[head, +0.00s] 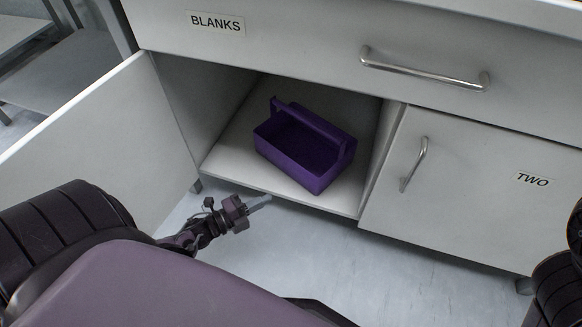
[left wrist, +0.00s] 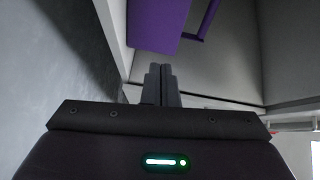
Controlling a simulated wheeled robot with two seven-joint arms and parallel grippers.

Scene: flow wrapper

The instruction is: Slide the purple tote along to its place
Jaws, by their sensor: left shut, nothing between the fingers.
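The purple tote (head: 302,147) sits upright on the floor of an open cabinet compartment, with its handle bar running along its top. It is empty as far as I can see. Part of the tote (left wrist: 156,22) shows at the top of the left wrist view. My left gripper (head: 262,203) is outside the compartment, in front of and below its front edge, to the left of the tote and apart from it. Its fingers (left wrist: 161,84) are shut together with nothing between them. My right gripper is not in view.
The compartment floor (head: 226,157) is bare to the left of the tote. An open door (head: 105,150) stands at the left. A shut door marked TWO (head: 470,190) is at the right. A drawer marked BLANKS (head: 300,40) is above, with a bar handle (head: 425,72).

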